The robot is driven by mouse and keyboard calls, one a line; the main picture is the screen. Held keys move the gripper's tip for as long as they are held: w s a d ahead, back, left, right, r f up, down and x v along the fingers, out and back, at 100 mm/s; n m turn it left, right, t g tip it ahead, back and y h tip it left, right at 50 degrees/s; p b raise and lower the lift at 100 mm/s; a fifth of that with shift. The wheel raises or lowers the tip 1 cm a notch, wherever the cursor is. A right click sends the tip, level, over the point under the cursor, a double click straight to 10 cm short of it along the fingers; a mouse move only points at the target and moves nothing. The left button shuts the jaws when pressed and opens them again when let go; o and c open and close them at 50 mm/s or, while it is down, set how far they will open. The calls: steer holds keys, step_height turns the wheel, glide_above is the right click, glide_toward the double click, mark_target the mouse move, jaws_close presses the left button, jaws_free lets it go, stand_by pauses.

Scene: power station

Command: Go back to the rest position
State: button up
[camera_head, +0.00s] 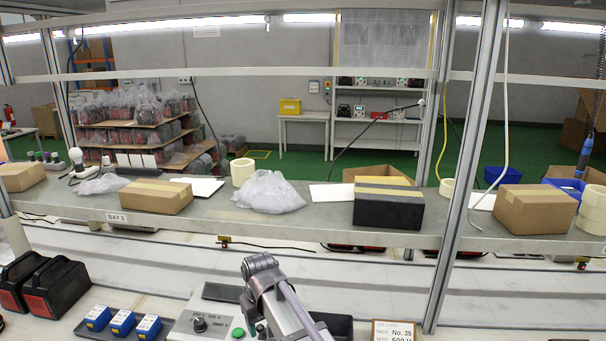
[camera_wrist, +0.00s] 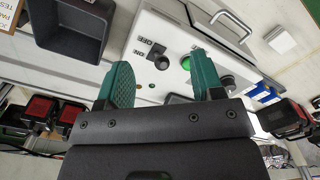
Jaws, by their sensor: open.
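My gripper (camera_wrist: 162,88) shows in the wrist view with its two green fingers apart and nothing between them. It is above a grey control box (camera_wrist: 165,50), which has a black knob, a green button and a metal handle. In the head view my arm reaches up from the bottom middle, beside the same control box (camera_head: 196,325). The gripper's fingers cannot be made out in the head view.
A dark tray (camera_wrist: 72,28) lies beside the box. Blue boxes (camera_head: 122,321) and black-and-red packs (camera_head: 42,287) stand at left. A sign (camera_head: 393,332) stands at right. The shelf (camera_head: 330,225) with cartons and an upright post (camera_head: 465,170) are behind.

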steer(key=s+d+m, duration=0.3)
steer(key=s+d, duration=0.3)
steer(key=d, duration=0.8)
steer(key=s+d+f+m+b, duration=0.1)
steer(key=s+d+m, duration=0.2)
steer(key=d, duration=1.1)
steer(key=s, duration=0.3)
steer(key=shift+s+d+f+m, duration=0.15)
steer(key=shift+d+f+m, duration=0.15)
steer(key=shift+d, duration=0.1)
